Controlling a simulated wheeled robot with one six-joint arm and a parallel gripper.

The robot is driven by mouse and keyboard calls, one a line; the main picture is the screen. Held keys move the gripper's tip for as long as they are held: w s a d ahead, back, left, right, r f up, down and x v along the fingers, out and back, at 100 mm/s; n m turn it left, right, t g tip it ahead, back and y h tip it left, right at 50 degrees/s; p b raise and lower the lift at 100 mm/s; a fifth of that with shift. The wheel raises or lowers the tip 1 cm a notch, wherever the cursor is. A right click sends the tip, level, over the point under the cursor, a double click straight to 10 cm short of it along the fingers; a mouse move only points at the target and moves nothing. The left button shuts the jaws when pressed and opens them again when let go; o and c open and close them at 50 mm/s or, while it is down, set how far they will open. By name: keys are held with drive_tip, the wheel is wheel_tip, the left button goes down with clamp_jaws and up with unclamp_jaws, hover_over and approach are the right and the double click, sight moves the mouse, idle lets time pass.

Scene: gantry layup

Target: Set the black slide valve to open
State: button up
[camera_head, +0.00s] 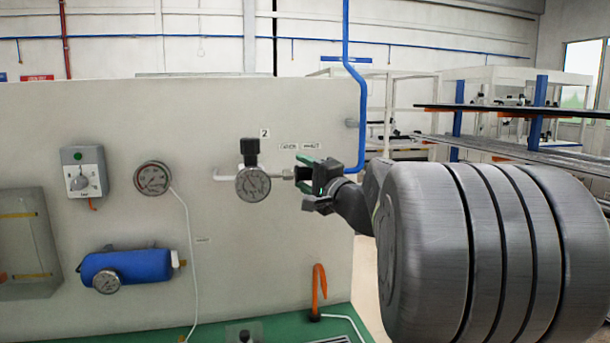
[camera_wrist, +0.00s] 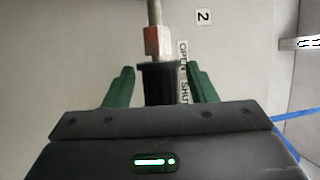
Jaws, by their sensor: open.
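The black slide valve (camera_wrist: 158,82) shows in the wrist view as a dark sleeve on a metal pipe, below a copper-coloured fitting (camera_wrist: 157,42). My gripper (camera_wrist: 160,88) is open, with one green finger on each side of the black sleeve and a visible gap on both sides. In the head view my gripper (camera_head: 308,172) is at the right end of the pipe by the gauge, and it mostly hides the valve. OPEN and SHUT labels (camera_head: 300,147) are on the panel above it. My gripper hides the far end of the sleeve.
A round gauge with a black knob (camera_head: 252,183) sits just left of the valve under label 2. A blue pipe (camera_head: 362,100) runs down the panel's right edge. Another gauge (camera_head: 153,178), a grey control box (camera_head: 84,172) and a blue cylinder (camera_head: 127,266) are further left.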

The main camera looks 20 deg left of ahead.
drive_tip(key=b+v, duration=0.3)
drive_tip(key=v, duration=1.1)
drive_tip(key=shift+a, duration=0.1)
drive_tip(key=p+x, duration=0.3)
drive_tip(key=x, duration=1)
drive_tip(key=shift+w+a+r, duration=0.15)
drive_tip(key=shift+w+a, duration=0.1)
drive_tip(key=shift+a, duration=0.05)
drive_tip(key=shift+w+d+p, duration=0.15)
drive_tip(key=shift+w+p, duration=0.15)
drive_tip(key=shift+p, duration=0.05)
drive_tip(key=shift+w+d, duration=0.2)
drive_tip(key=shift+d, duration=0.25)
